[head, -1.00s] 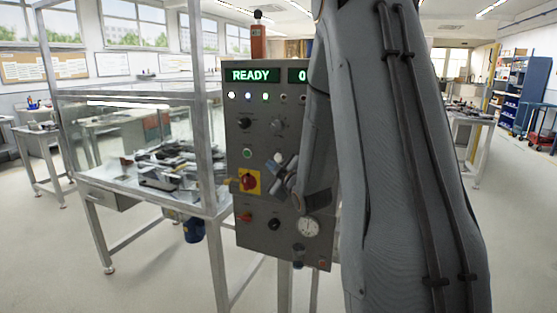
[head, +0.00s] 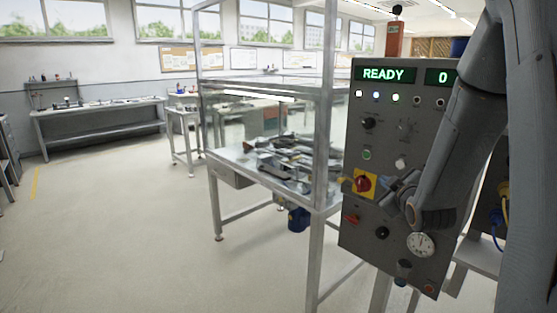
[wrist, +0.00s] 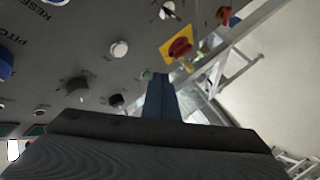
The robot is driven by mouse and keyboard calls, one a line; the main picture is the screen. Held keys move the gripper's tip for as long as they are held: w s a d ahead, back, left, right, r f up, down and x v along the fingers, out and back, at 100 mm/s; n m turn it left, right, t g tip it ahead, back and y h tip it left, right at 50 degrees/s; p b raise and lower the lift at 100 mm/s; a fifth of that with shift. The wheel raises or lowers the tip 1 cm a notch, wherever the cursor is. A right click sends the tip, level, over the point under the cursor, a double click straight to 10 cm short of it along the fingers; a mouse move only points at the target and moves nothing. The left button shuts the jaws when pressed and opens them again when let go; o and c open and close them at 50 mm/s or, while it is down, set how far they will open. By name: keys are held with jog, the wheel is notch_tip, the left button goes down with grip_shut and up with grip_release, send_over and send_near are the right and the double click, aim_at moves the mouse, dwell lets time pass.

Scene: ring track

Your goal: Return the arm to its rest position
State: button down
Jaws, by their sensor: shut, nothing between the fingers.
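My arm (head: 465,150) crosses the right side of the head view, in front of a grey control panel (head: 368,225). My gripper (head: 392,186) is in front of the panel, just right of a red rotary switch on a yellow plate (head: 363,184). I cannot tell if it touches the panel. In the wrist view the fingers (wrist: 158,92) are together with nothing between them, and the red switch (wrist: 180,48) lies just beyond their tips. The panel display (head: 388,74) reads READY, with a 0 beside it.
A glass-sided metal-frame bench (head: 316,240) with mechanical parts stands directly left of the panel. Open floor (head: 120,240) lies to the left. A workbench (head: 100,112) stands at the far wall.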

jog(key=s+a+f+m+g, duration=0.2)
jog(key=s+a+f+g, duration=0.2)
jog(key=s, duration=0.6)
jog(key=s+a+f+m+g+y, duration=0.1)
jog(key=s+a+f+m+g, duration=0.2)
jog(key=s+a, duration=0.4)
jog(key=s+a+f+m+g+y, duration=0.1)
jog(key=s+a+f+g, duration=0.4)
jog(key=s, duration=0.7)
jog(key=a+m+g, duration=0.1)
jog(key=g, duration=0.1)
jog(key=shift+s+a+m+g, duration=0.25)
jog(key=shift+s+m+g, duration=0.05)
jog(key=shift+s, duration=0.05)
